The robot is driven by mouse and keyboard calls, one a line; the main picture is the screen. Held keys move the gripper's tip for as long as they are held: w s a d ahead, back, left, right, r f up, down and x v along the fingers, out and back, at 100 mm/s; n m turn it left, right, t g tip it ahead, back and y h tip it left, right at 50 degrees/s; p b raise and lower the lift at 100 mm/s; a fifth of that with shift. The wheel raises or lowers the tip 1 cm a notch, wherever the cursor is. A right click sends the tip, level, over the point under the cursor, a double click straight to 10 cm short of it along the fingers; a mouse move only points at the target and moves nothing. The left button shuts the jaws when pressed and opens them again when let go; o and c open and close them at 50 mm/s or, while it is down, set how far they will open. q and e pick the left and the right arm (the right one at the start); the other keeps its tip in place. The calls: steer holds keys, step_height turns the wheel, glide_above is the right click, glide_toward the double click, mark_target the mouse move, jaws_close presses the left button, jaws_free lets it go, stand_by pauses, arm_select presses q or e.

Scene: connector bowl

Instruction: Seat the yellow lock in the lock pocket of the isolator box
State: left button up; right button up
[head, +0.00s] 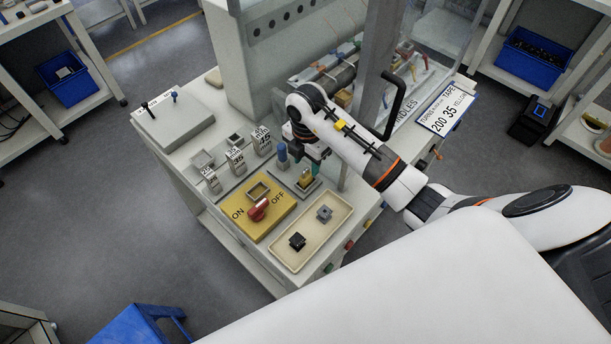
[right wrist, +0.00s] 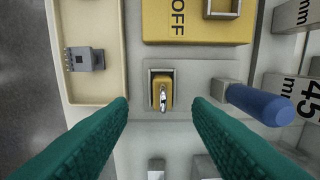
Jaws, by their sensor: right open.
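The yellow lock (head: 306,178) stands upright in a small grey holder on the bench top, its metal shackle facing up. In the right wrist view the yellow lock (right wrist: 162,92) shows between and just beyond my fingertips. The yellow isolator box (head: 246,222) has a red switch (head: 258,209) and ON/OFF lettering. Its square lock pocket (head: 258,191) looks empty and is partly cut off in the right wrist view (right wrist: 222,12). My right gripper (right wrist: 160,104) is open, with teal fingers on either side of the lock, not touching it. My left gripper is out of view.
A beige tray (head: 332,234) holds a black connector (head: 297,241) and a grey connector (head: 324,213). A blue-handled piece (right wrist: 260,105) lies close beside the right finger. Marked size blocks (head: 236,160) stand behind the isolator box. A post and black handle (head: 396,100) rise near my arm.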

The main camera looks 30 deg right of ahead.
mark_target(306, 170)
steer(key=shift+f+p, duration=0.55)
steer(key=shift+f, duration=0.3)
step_height(306, 170, down, 3)
steer(key=shift+w+r, duration=0.1)
steer(key=shift+r, duration=0.1)
steer(key=shift+f+p, duration=0.3)
steer(key=shift+f, duration=0.1)
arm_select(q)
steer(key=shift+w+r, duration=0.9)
arm_select(e)
jaws_close()
